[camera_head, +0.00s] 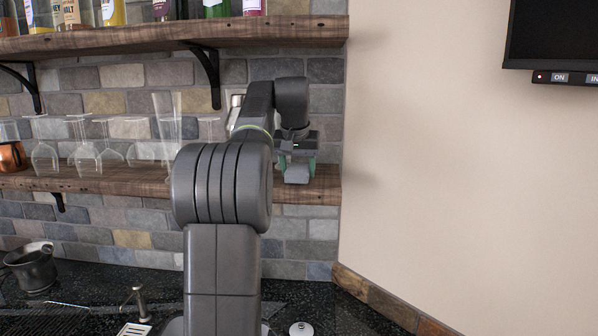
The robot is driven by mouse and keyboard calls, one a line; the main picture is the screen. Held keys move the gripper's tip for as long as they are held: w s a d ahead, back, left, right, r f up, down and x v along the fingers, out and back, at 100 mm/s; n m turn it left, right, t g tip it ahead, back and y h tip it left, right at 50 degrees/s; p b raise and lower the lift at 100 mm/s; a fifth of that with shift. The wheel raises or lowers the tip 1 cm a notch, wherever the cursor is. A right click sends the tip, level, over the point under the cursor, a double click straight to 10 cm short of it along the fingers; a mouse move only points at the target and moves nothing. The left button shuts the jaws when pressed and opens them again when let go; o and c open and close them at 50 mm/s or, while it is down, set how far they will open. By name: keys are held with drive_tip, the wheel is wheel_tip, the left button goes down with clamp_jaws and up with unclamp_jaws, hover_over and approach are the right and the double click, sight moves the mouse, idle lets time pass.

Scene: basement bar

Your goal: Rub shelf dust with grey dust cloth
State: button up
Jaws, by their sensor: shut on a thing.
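My gripper (296,165) is over the right end of the lower wooden shelf (112,182), pointing down, with green on its fingers. It is shut on the grey dust cloth (297,175), a small light grey block shape between the fingers. The cloth is at the level of the shelf top; I cannot tell whether it touches the wood. I see no dust clearly. My arm hides the middle of the shelf.
Several upturned glasses (85,150) stand on the shelf left of my arm, with a copper mug (12,157) at the far left. An upper shelf (150,38) on black brackets (208,70) holds bottles. A beige wall (460,180) closes the right side.

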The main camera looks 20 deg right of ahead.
drive_tip(key=shift+r, duration=2.6)
drive_tip(key=shift+r, duration=1.45)
drive_tip(key=shift+s, duration=0.1)
